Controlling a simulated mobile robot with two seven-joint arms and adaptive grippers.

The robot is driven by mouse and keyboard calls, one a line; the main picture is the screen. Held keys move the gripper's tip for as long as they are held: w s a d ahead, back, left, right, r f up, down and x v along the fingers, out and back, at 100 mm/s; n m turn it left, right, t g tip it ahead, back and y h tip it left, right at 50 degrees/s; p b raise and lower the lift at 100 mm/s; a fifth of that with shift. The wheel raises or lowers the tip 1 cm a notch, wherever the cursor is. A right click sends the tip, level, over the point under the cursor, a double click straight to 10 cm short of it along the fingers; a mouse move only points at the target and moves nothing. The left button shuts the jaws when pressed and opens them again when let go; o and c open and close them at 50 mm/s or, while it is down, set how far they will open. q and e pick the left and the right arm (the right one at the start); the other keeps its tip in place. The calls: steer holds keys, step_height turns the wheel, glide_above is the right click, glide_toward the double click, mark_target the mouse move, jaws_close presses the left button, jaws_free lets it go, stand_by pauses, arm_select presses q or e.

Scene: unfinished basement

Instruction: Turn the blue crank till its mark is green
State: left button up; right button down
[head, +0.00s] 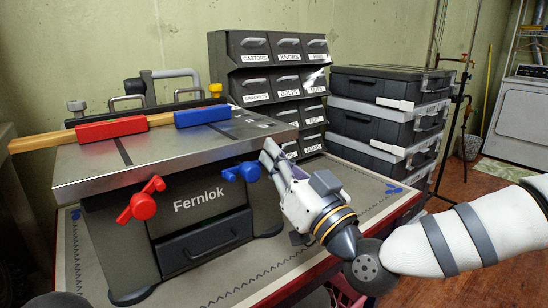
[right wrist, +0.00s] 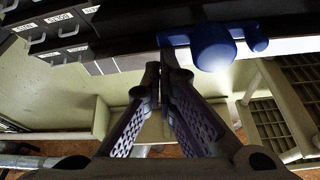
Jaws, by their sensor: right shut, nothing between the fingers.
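The blue crank (head: 241,171) sits on the front face of the grey Fernlok machine (head: 199,222), near its right end. It also shows in the right wrist view (right wrist: 212,48), just right of the fingertips. I cannot make out a coloured mark on it. A red crank (head: 143,201) is on the same face to the left. My right gripper (head: 268,153) is shut and empty, its tips close to the blue crank's right side; I cannot tell whether they touch. In the right wrist view its fingers (right wrist: 161,68) meet. My left gripper is not in view.
A labelled drawer rack (head: 272,95) and stacked dark cases (head: 385,125) stand behind and to the right. The mat (head: 370,193) right of the machine is mostly clear.

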steer(key=shift+f+m+t+h, duration=0.3)
steer(key=shift+m+h, duration=0.2)
steer(key=shift+m, duration=0.6)
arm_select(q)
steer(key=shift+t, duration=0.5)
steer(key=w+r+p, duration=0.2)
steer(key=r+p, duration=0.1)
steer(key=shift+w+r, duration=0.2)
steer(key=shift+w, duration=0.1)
arm_select(e)
steer(key=f+m+h, duration=0.1)
steer(key=m, duration=0.4)
steer(key=f+m+h, duration=0.2)
steer(key=m, duration=0.3)
steer(key=a+f+m+g+h, duration=0.1)
steer(key=f+m+h, duration=0.1)
steer(key=m, duration=0.3)
steer(key=shift+s, duration=0.35)
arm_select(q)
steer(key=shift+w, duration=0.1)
arm_select(e)
steer(key=shift+a+f, duration=0.15)
